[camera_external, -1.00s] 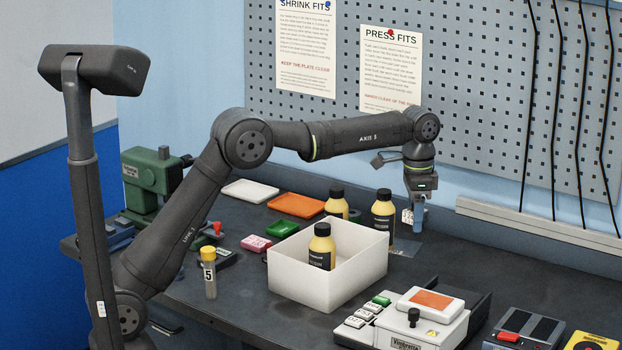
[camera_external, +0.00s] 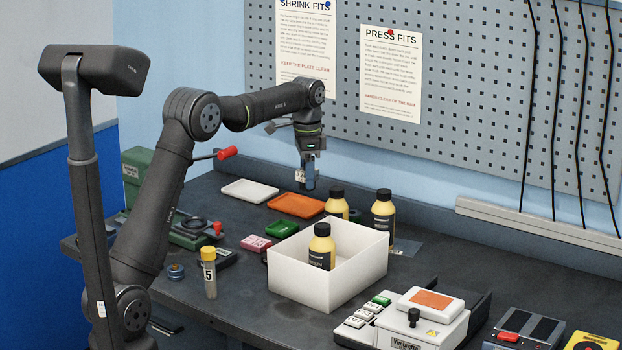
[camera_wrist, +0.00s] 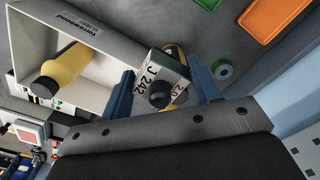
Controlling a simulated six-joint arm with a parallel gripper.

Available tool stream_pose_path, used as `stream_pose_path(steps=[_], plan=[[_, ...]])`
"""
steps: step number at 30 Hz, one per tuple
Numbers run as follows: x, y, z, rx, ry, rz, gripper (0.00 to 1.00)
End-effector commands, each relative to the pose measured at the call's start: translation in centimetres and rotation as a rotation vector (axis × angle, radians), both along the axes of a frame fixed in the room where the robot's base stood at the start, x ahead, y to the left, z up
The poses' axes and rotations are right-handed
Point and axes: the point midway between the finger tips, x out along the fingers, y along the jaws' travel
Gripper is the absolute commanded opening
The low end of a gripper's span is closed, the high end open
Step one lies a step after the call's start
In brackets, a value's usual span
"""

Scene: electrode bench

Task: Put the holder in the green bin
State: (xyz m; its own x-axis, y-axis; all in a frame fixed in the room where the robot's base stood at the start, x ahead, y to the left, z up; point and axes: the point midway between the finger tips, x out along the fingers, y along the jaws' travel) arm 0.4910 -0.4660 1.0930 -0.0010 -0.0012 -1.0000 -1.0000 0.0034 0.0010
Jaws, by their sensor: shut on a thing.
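My gripper (camera_external: 306,186) is shut on a small pale holder (camera_wrist: 165,72) with black lettering "J 242" and a dark round knob. In the wrist view the holder sits between the two blue fingers. In the external view the held holder (camera_external: 300,176) is small, up in the air near the orange tray. The green bin (camera_external: 281,229), a shallow green tray, lies on the bench in front of the orange tray and left of the white box. A green edge of it shows at the top of the wrist view (camera_wrist: 208,3).
The orange tray (camera_external: 296,205) and a white tray (camera_external: 250,191) lie behind the green bin. The white box (camera_external: 300,285) holds a yellow bottle (camera_external: 321,248); two more bottles stand behind it. A pink block (camera_external: 256,243) lies close to the green bin. A yellow-capped vial (camera_external: 209,280) stands at front left.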

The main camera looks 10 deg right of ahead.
Motion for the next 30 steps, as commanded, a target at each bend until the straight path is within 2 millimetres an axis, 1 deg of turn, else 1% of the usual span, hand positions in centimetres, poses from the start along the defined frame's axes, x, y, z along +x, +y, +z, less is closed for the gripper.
stream_pose_path(steps=[1,3,7,11,13,17,24,27,30], plan=[[0.5,0.6,-0.1,0.000,0.000,0.005,0.23],[0.3,0.3,-1.6,0.001,0.001,0.002,0.23],[0.2,0.3,-3.5,0.001,0.001,0.002,0.23],[0.5,0.4,-4.8,-0.001,-0.001,0.003,0.23],[1.1,0.6,-5.5,-0.001,-0.001,0.004,0.23],[3.4,1.7,-7.1,0.001,0.001,0.007,0.23],[8.3,3.9,-10.3,-0.001,-0.001,0.005,0.23],[9.7,4.6,-11.2,-0.001,-0.001,0.005,0.23],[10.6,4.9,-11.7,-0.002,-0.002,0.003,0.23]])
